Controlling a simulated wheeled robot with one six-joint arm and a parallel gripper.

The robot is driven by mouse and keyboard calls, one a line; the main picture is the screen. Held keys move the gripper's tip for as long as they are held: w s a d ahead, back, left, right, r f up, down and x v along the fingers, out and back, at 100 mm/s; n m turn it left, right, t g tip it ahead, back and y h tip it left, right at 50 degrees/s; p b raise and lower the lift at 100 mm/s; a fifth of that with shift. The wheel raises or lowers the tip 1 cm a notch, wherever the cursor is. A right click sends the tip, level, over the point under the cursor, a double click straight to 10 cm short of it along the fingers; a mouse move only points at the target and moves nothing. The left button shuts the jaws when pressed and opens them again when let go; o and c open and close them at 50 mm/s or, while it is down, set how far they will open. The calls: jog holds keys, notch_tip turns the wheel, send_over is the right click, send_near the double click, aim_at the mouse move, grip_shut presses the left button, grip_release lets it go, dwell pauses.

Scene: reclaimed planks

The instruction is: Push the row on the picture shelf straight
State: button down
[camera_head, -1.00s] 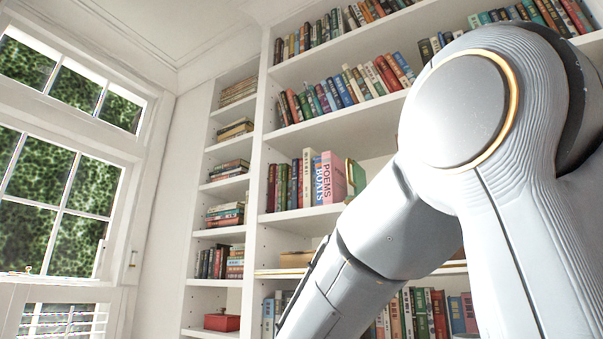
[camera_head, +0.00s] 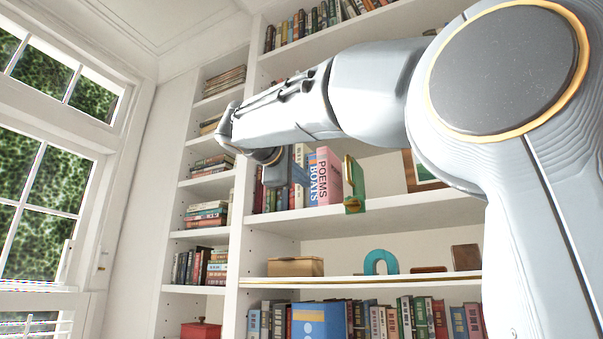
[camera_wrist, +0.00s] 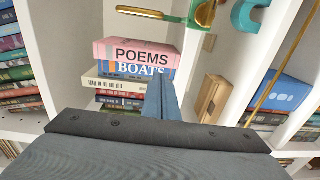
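A row of upright books stands on the middle shelf (camera_head: 330,219). At its right end are a pink POEMS book (camera_head: 327,176) and a light-blue BOATS book (camera_head: 313,185). My arm hides much of the row's left part. My gripper (camera_head: 305,175) is in front of the spines near BOATS, its blue-grey fingers together and empty. In the wrist view the row looks turned on its side, with POEMS (camera_wrist: 140,52) on top. The fingers (camera_wrist: 155,80) cover part of BOATS (camera_wrist: 135,68). Whether they touch it I cannot tell.
A green and brass bookend-like piece (camera_head: 353,185) stands right of POEMS. A framed picture (camera_head: 423,172) leans farther right. The shelf below holds a wooden box (camera_head: 295,266) and a teal arch (camera_head: 380,262). A blue box (camera_head: 318,320) is lower down.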

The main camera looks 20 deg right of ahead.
aim_at(322, 182)
jog(key=shift+h, duration=0.3)
jog(key=shift+w+d+r+p, duration=0.45)
jog(key=shift+w+d, duration=0.1)
jog(key=shift+d, duration=0.45)
jog(key=shift+w+d+r+p, duration=0.45)
jog(key=shift+w+d, duration=0.15)
jog(key=shift+d, duration=0.35)
jog(key=shift+w+d+r+p, duration=0.45)
jog(key=shift+w+d, duration=0.1)
jog(key=shift+d, duration=0.45)
jog(key=shift+x, duration=1.3)
jog(key=shift+b+v, duration=0.75)
jog(key=shift+v, duration=1.25)
